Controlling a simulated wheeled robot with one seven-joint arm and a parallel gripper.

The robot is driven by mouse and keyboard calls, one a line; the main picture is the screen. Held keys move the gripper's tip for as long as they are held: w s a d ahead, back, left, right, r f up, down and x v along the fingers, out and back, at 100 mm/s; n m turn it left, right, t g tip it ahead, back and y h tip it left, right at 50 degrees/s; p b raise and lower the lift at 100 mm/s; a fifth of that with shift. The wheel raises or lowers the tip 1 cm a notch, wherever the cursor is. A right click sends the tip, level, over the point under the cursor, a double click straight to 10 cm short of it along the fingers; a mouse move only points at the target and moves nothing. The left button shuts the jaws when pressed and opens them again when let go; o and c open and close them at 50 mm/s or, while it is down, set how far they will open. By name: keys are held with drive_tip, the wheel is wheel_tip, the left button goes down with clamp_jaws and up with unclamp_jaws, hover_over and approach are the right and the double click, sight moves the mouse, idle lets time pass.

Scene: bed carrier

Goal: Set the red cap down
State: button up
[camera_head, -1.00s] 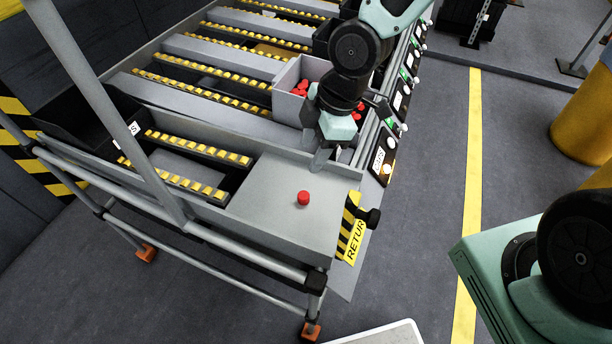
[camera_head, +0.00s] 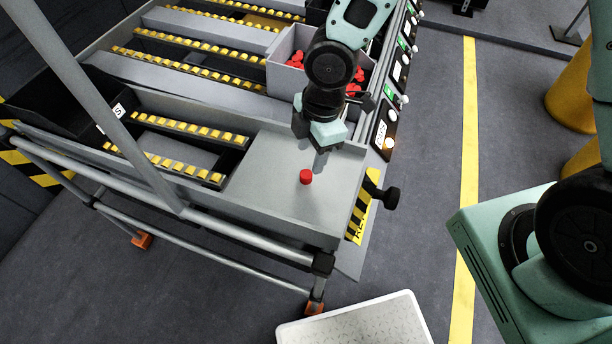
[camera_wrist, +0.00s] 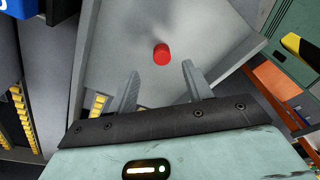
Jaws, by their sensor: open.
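The red cap (camera_head: 306,177) stands on the bare grey plate (camera_head: 270,205) at the near end of the rack. It also shows in the wrist view (camera_wrist: 161,54), beyond the fingertips and roughly midway between them. My gripper (camera_wrist: 158,80) is open and empty, its two grey fingers spread apart. In the head view my gripper (camera_head: 320,160) is above and behind the cap, apart from it. Its fingers are partly hidden there by the wrist.
A grey bin (camera_head: 284,70) with several red pieces stands behind my gripper. Roller lanes (camera_head: 190,135) lie to the left, with a black bin (camera_head: 60,100) beyond. A yellow-black striped return label (camera_head: 362,212) and black knob (camera_head: 391,197) are at the plate's right edge.

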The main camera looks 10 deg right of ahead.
sight(306, 174)
drive_tip(key=shift+s+a+f, duration=0.1)
drive_tip(key=shift+a+f, duration=0.05)
drive_tip(key=shift+f, duration=0.8)
drive_tip(key=shift+s+a+f, duration=0.1)
drive_tip(key=shift+a+f, duration=0.1)
drive_tip(key=shift+f, duration=0.7)
drive_tip(key=shift+s+a+f, duration=0.1)
drive_tip(key=shift+a+f, duration=0.05)
drive_tip(key=shift+f, duration=0.8)
clamp_jaws()
drive_tip(key=shift+r, duration=0.1)
